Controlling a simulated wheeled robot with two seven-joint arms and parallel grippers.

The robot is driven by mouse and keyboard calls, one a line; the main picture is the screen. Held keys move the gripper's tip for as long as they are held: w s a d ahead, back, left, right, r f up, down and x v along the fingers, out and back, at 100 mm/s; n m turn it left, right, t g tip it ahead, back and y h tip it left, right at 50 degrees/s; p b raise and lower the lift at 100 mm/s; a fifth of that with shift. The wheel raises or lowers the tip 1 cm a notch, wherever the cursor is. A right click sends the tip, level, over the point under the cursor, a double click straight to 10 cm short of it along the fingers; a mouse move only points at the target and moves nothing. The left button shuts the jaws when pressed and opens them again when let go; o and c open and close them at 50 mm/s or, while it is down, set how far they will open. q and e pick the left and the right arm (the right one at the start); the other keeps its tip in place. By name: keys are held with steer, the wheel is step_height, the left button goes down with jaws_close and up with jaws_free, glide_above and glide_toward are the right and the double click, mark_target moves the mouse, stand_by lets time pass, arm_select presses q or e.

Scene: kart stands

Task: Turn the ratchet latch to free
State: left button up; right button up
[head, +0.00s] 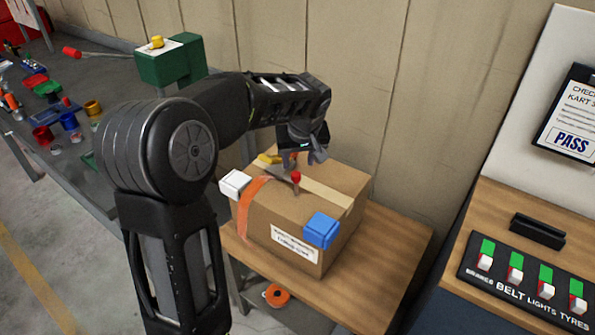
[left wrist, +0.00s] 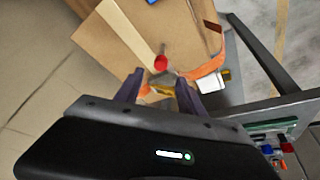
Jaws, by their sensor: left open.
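A cardboard box (head: 255,205) stands on a wooden bench, with an orange strap (head: 248,205) over its near left side. On the box top is the ratchet latch, with a red knob (head: 295,177) on a short grey lever and a yellow part (head: 268,158) behind it. The red knob also shows in the left wrist view (left wrist: 160,63), with the yellow part (left wrist: 163,87) below it. My left gripper (head: 308,156) is open just above the latch. In the left wrist view its fingers (left wrist: 160,93) lie either side of the yellow part; contact cannot be told. My right gripper is out of view.
A white block (head: 235,183) and a blue block (head: 322,229) sit at the box's edges. The wooden bench (head: 385,255) is clear to the right. A panel of switches (head: 525,275) stands at far right. A grey table (head: 110,75) with small parts is at left.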

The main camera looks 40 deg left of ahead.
mark_target(296, 174)
arm_select(q)
steer(key=p+x, duration=0.1)
steer(key=x, duration=0.6)
steer(key=shift+f, duration=0.15)
jaws_close()
stand_by(0.3)
stand_by(0.9)
